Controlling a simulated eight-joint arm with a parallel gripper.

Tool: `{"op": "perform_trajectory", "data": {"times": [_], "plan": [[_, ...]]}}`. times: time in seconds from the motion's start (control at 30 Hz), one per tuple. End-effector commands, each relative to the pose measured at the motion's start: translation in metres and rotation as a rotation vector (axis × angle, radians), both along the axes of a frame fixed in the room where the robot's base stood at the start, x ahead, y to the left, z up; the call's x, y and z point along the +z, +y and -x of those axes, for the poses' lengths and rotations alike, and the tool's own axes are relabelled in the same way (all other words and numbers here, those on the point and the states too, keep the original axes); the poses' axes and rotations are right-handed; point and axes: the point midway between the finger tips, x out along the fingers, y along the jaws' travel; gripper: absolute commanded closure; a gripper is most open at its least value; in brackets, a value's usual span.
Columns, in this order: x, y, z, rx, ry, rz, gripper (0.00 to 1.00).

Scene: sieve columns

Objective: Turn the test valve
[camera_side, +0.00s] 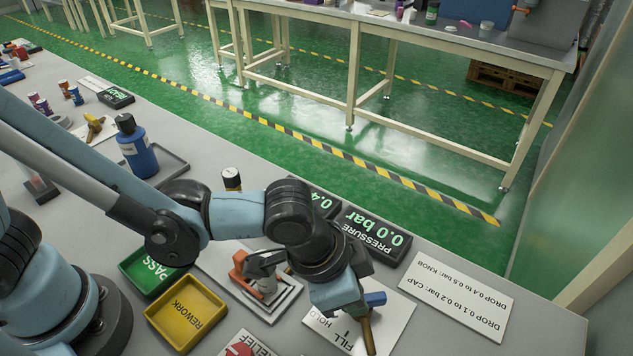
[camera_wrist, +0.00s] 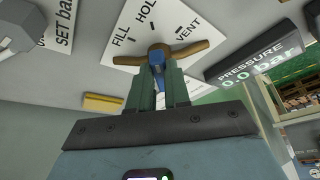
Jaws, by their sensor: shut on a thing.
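The test valve is a brass-brown cross body (camera_wrist: 185,48) with a blue handle (camera_wrist: 157,60), in front of a white card (camera_wrist: 150,25) marked FILL, HOLD and VENT. My gripper (camera_wrist: 158,74) has its green fingers on either side of the blue handle and is shut on it. In the side view the blue handle (camera_side: 375,299) and brown body (camera_side: 367,335) show beside my gripper (camera_side: 361,301) at the lower right. My wrist hides part of the valve and card there. I cannot tell which mark the handle points to. The pressure display (camera_side: 376,235) reads 0.0 bar.
An orange-handled device (camera_side: 262,279) stands close left of my wrist. A green PASS tray (camera_side: 157,270) and yellow REWORK tray (camera_side: 187,312) lie further left. A blue bottle (camera_side: 136,147) stands behind. A white card (camera_side: 459,297) lies flat at the right.

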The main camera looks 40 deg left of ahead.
Motion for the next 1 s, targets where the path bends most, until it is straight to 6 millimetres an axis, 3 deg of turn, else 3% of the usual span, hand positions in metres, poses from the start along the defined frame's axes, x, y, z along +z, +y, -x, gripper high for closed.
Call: {"op": "perform_trajectory", "data": {"times": [0.6, 1.0], "plan": [[0.000, -0.010, 0.006, 0.558, 0.000, -0.001, 1.00], [0.000, -0.013, 0.006, 0.770, 0.003, -0.002, 1.00]]}}
